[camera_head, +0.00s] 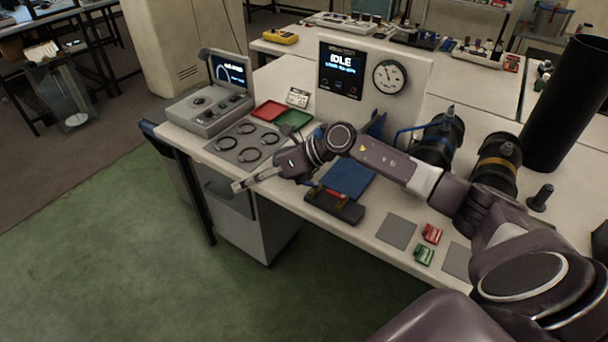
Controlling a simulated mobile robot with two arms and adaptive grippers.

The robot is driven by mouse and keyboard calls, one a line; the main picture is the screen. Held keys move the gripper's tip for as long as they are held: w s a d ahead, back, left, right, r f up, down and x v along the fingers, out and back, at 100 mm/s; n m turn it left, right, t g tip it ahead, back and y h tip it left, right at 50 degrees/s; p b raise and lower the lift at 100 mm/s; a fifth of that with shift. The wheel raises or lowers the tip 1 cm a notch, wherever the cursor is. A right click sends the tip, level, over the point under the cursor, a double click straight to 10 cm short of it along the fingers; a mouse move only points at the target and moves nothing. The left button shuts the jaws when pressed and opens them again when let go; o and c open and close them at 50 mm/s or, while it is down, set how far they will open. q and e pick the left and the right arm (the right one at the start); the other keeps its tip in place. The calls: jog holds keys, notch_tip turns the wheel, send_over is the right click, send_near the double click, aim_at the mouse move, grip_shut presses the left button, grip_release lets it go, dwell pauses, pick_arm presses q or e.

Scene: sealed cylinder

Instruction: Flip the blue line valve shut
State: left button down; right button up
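A dark cylinder with a blue band (440,138) stands at the right of the bench, partly behind my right arm. A thin blue line (408,131) curves from its upper part toward the panel. A small fitting (450,110) sits on top of it; I cannot make out a valve handle or its position. A blue part (376,125) shows beside the panel, partly hidden by my arm. My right gripper (236,186) is over the bench's front left edge, well left of the blue-banded cylinder. Its fingers show edge-on, so their opening is unclear. My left gripper is not in view.
A yellow-banded cylinder (497,162) and a tall black cylinder (568,105) stand at right. The panel (341,72) reads IDLE beside a round gauge (389,77). A grey console (208,105), ring tray (236,160), red tray (268,110) and blue mat (350,180) occupy the bench.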

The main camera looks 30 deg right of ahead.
aim_at(309, 184)
jog(key=s+d+n+g+h, duration=0.1)
jog(key=d+h, duration=0.1)
jog(key=d, duration=0.4)
jog(key=s+d+r+n+g+h, duration=0.1)
jog(key=d+h, duration=0.1)
jog(key=d, duration=0.4)
jog(key=s+d+n+g+h, duration=0.1)
jog(key=d+h, duration=0.2)
jog(key=d, duration=0.3)
jog(key=shift+s+d+r, duration=0.15)
jog(key=shift+s+d, duration=0.2)
jog(key=shift+f+p, duration=0.25)
jog(key=shift+p, duration=0.05)
jog(key=p+x, duration=0.1)
jog(key=x, duration=0.6)
jog(key=shift+f, duration=0.15)
jog(key=shift+c, duration=0.2)
grip_shut()
